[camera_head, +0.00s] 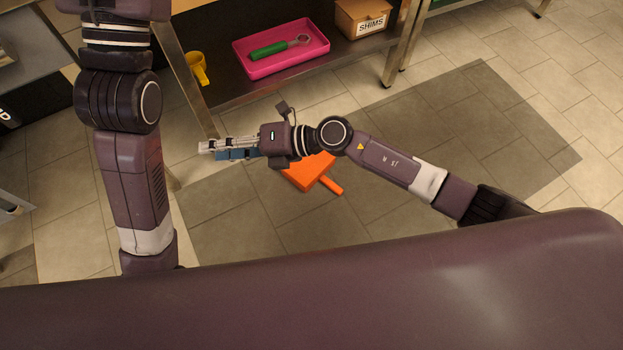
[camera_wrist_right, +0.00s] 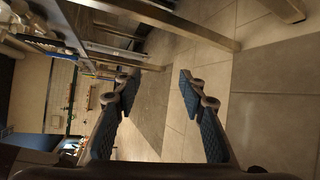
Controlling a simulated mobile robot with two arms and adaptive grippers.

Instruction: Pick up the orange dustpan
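The orange dustpan (camera_head: 309,173) lies on the tiled floor in the head view. Its handle points to the lower right, and its upper part is hidden behind my right wrist. My right gripper (camera_head: 205,149) is above and to the left of the dustpan in the head view, pointing left. In the right wrist view its two blue-padded fingers (camera_wrist_right: 156,88) stand apart with nothing between them. The dustpan does not show in the right wrist view. My left arm comes down at the left of the head view, but its gripper is out of the picture.
A dark low shelf (camera_head: 231,88) holds a pink tray (camera_head: 300,68) with a green-handled tool (camera_head: 270,49), and a box marked SHIMS (camera_head: 362,20). A yellow cup (camera_head: 198,70) is beside it. Metal table legs (camera_head: 401,45) stand nearby. Floor right of the dustpan is clear.

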